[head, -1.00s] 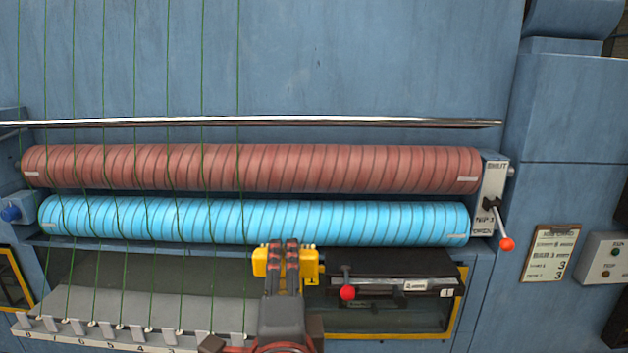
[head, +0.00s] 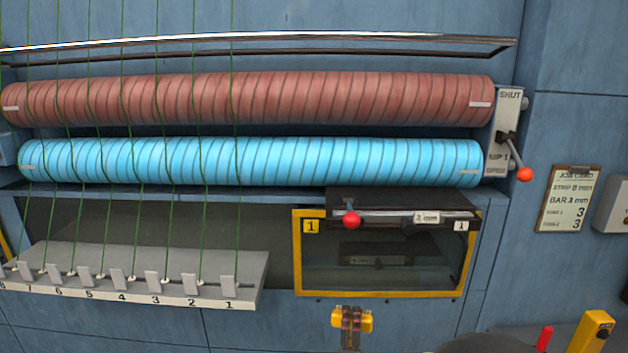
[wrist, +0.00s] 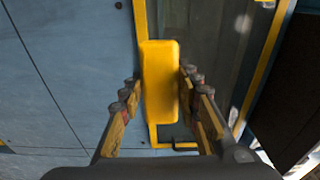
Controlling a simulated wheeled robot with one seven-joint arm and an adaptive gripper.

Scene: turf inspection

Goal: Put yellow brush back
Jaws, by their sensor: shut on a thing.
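The yellow brush (wrist: 160,78) is a yellow block held between the two fingers of my gripper in the wrist view. My gripper (head: 351,318) is shut on it, low in the middle of the head view. There, yellow ends of the brush (head: 366,322) stick out on both sides of the fingers. The brush is in front of the blue machine wall, below the yellow-framed window (head: 380,295). Its bristles cannot be made out.
A red roller (head: 250,100) and a blue roller (head: 250,162) span the machine, with green strands at left. A red-knobbed lever (head: 524,174) is at right. At bottom right are a dark rounded surface (head: 480,342), a red upright piece (head: 544,338) and a yellow block (head: 597,332).

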